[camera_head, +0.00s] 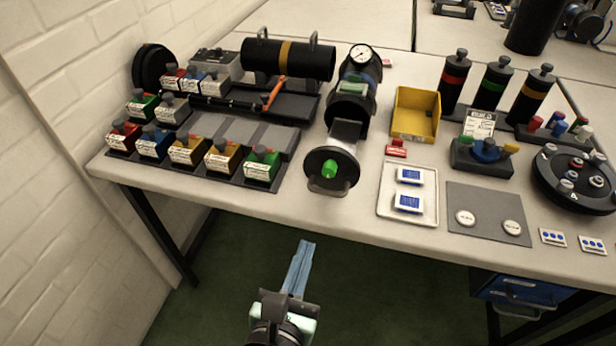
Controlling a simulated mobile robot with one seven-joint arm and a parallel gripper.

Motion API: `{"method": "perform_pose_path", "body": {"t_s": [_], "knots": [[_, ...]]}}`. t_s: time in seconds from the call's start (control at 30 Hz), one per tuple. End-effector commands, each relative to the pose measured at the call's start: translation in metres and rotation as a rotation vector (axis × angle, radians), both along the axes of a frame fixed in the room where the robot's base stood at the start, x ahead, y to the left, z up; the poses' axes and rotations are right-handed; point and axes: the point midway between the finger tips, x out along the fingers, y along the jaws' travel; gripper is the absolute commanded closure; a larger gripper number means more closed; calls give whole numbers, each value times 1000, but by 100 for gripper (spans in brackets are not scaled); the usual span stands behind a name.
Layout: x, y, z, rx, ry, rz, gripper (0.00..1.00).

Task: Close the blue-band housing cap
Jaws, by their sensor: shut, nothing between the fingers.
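A dark housing (347,112) lies lengthwise at the middle of the table, with a blue band (374,72) partly showing near its far end. A green part (353,87) sits on or in its upper side. A round black cap (321,181) stands at its near end, apart from the housing body, with a grey handle and a green piece (330,168) on its face. A pale plate (346,130) spans the gap between cap and body. My gripper (305,247) is shut and empty, below and in front of the table's front edge, away from the cap.
A white pressure gauge (362,54) stands behind the housing. Left are a tray of coloured blocks (212,156) and a yellow-band cylinder (288,58). Right are a yellow bin (415,113), a white tray (380,209) and a round carousel (575,180). The floor before the table is clear.

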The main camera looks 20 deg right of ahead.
Motion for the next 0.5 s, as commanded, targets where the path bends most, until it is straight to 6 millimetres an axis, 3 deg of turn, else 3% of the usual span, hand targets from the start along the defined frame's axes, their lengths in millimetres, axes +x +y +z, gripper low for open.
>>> {"method": "perform_pose_path", "body": {"t_s": [0.23, 0.5], "knots": [[-3, -5, -1, -76, 66, 4, 100], [36, -30, -10, -72, 60, 3, 100]]}}
